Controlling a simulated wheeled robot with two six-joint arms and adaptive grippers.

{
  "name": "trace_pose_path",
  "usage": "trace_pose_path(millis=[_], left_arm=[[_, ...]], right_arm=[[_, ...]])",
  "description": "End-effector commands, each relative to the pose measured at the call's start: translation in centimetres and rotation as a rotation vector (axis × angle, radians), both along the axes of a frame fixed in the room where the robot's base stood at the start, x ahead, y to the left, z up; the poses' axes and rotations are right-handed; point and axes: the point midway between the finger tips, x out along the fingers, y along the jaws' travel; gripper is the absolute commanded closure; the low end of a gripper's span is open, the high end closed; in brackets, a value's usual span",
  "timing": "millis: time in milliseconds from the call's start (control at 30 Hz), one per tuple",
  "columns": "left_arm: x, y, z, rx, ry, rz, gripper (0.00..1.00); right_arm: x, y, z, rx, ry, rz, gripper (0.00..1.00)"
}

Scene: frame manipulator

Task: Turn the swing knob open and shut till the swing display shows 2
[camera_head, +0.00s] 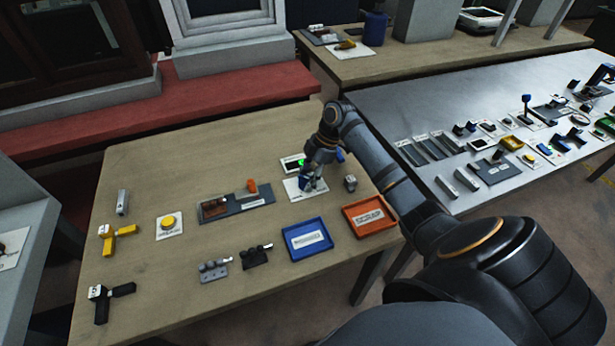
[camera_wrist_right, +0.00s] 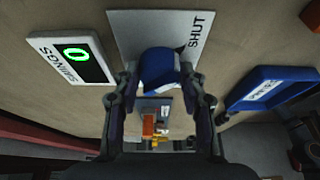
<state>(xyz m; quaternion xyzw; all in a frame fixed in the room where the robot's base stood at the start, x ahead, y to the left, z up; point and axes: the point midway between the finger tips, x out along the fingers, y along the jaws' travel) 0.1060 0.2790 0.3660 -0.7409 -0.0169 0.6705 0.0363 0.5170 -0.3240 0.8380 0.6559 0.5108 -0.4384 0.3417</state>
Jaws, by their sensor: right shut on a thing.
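The swing knob (camera_wrist_right: 158,70) is blue and stands on a white plate (camera_wrist_right: 200,22) marked SHUT in the right wrist view. My right gripper (camera_wrist_right: 160,85) is shut on the knob, with one finger on each side of it. In the head view my right gripper (camera_head: 310,182) reaches down to the same plate (camera_head: 292,190) and partly hides the knob. The swing display (camera_wrist_right: 75,57), labelled SWINGS, shows a green 0 beside the plate. My left gripper is not in view.
A blue tray (camera_head: 307,240) and an orange tray (camera_head: 369,215) lie in front of the plate. A small grey part (camera_head: 350,183) stands just right of it. A grey board (camera_head: 236,203) with an orange piece is at left. Bare wood (camera_head: 190,285) shows at the front left.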

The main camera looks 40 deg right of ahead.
Motion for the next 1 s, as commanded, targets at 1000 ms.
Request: trace_pose_path(millis=[1000], left_arm=[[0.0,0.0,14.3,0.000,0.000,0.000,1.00]], right_arm=[[-0.5,0.4,0.8,0.002,0.003,-0.801,0.90]])
